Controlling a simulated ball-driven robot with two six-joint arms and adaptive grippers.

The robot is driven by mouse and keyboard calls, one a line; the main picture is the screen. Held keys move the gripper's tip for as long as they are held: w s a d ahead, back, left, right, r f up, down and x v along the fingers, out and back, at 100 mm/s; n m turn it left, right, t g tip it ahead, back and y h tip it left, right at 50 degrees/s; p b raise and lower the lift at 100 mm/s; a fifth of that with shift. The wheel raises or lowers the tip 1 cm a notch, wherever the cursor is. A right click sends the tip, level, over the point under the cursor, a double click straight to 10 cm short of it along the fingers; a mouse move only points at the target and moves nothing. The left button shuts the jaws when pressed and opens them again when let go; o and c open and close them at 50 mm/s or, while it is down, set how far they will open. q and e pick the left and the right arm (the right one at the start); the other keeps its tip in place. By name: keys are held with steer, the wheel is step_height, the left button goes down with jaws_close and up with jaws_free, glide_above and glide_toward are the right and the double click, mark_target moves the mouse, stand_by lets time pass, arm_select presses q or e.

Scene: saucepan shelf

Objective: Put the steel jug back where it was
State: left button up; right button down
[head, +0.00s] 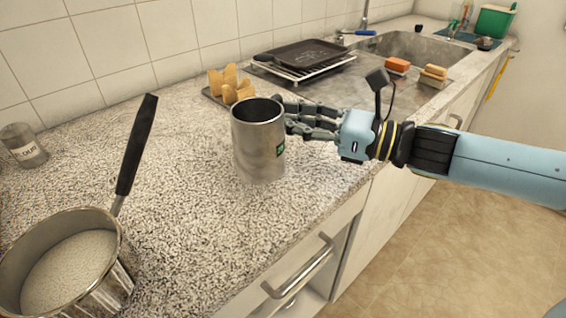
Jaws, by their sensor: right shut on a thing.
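The steel jug (258,150) is a brushed metal cylinder with a dark open top and a small green mark low on its right side. It is upright over the granite worktop, near the middle of the head view. I cannot tell whether its base touches the worktop. My right gripper (284,118) comes in from the right and is shut on the jug at its right side, near the rim. The jug hides part of the fingertips. My left gripper is not in view.
A saucepan (106,283) with a black handle (137,145) stands at the front left. A glass jar (22,146) is at the far left. Toast in a rack (230,84) stands just behind the jug. A black tray (302,54) lies by the sink (405,48). Worktop (190,200) left of the jug is clear.

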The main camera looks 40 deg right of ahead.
steer(key=shift+w+a+f, duration=0.3)
steer(key=shift+w+a, duration=0.1)
steer(key=shift+w, duration=0.25)
steer(key=shift+w+f, duration=0.1)
steer(key=shift+f, duration=1.95)
steer(key=shift+b, duration=0.3)
steer(key=c, duration=1.3)
jaws_free()
steer(key=shift+f, duration=0.1)
steer(key=p+v, duration=0.1)
steer(key=v, duration=0.4)
steer(key=p+v, duration=0.1)
steer(key=v, duration=0.4)
steer(key=shift+s+d+r, duration=0.1)
steer(key=shift+s+r, duration=0.15)
steer(key=shift+s, duration=0.15)
steer(key=shift+s+d+f+p, duration=0.1)
steer(key=shift+s+d+p, duration=0.25)
steer(key=shift+s, duration=0.2)
